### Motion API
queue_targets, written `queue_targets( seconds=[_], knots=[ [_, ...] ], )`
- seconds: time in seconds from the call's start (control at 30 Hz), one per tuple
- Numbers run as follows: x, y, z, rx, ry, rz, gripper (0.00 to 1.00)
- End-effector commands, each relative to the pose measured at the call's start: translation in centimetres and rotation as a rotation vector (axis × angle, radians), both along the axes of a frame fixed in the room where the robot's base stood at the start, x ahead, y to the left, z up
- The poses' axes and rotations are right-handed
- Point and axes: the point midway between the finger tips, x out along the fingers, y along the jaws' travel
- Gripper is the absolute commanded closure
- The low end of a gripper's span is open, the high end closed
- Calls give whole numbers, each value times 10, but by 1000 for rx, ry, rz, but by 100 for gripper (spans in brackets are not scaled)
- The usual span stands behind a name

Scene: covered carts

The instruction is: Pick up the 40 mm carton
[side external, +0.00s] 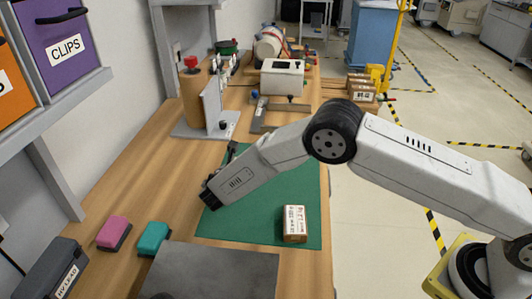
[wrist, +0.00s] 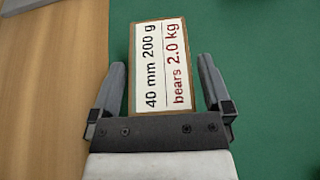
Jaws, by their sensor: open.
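In the wrist view, a brown carton (wrist: 160,65) with a white label reading "40 mm 200 g, bears 2.0 kg" lies on the green mat. My gripper (wrist: 161,62) is open, with one finger on each side of the carton and a gap showing at both sides. In the side view, my gripper (side external: 208,196) is over the left part of the mat (side external: 265,232). A labelled carton (side external: 294,223) stands at the mat's near right part, apart from my gripper. Its print is too small to read. I cannot tell whether both views show one carton.
A pink block (side external: 114,232) and a teal block (side external: 154,238) lie left of the mat. A grey plate (side external: 215,272) is in front. A grey stand (side external: 212,108) with a brown cylinder and several small cartons (side external: 361,87) are farther back. A shelf with bins (side external: 60,45) overhangs the left.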

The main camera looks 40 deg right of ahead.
Motion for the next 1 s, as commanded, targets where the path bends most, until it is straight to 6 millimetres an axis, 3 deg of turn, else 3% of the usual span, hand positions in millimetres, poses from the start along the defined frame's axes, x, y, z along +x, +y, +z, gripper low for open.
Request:
queue_targets(
  seconds=[0.53, 0.57, 0.83, 1.0],
  knots=[
    [2, -2, -1, 0, 0, 1, 0],
    [2, -2, -1, 0, 0, 1, 3],
    [2, -2, -1, 0, 0, 1, 89],
    [2, -2, -1, 0, -2, 1, 90]
  ],
)
